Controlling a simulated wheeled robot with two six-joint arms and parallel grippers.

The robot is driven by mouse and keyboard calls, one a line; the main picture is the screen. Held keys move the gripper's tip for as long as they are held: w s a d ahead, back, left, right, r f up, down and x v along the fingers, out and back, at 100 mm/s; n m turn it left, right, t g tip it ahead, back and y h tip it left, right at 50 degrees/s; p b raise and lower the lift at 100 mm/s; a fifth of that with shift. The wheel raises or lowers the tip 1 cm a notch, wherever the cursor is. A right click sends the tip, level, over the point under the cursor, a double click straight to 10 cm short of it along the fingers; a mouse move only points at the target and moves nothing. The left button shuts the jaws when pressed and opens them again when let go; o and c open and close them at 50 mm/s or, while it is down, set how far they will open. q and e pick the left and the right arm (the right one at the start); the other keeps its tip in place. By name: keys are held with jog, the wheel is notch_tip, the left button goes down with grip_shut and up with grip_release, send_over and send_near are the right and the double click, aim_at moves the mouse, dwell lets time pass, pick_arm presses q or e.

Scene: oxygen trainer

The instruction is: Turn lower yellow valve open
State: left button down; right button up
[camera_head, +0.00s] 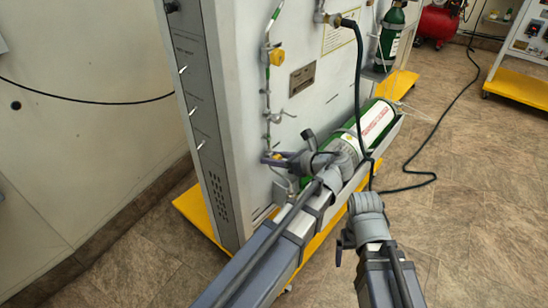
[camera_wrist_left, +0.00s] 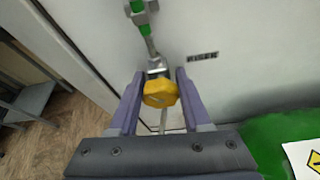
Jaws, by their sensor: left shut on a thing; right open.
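The lower yellow valve (camera_wrist_left: 160,93) sits on a thin pipe on the grey cabinet panel, with a label reading RISER beside it. My left gripper (camera_wrist_left: 158,98) has one finger on each side of the yellow knob and is shut on it. In the head view the left gripper (camera_head: 276,158) is at the lower part of the pipe, and only a bit of the lower yellow valve (camera_head: 266,155) shows. The upper yellow valve (camera_head: 277,57) is above on the same pipe. My right gripper (camera_head: 346,240) is open and empty, low in front of the cabinet.
A green cylinder (camera_head: 375,124) lies in a grey tray just right of my left gripper. A black hose (camera_head: 358,90) hangs from the panel past it to the floor. A yellow base (camera_head: 196,212) sticks out below the cabinet.

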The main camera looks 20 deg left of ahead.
pick_arm(q)
jog(key=n+t, duration=0.1)
jog(key=n, duration=0.1)
jog(key=shift+n+t+h, duration=0.3)
jog(key=shift+t, duration=0.1)
jog(key=shift+c, duration=1.8)
grip_release()
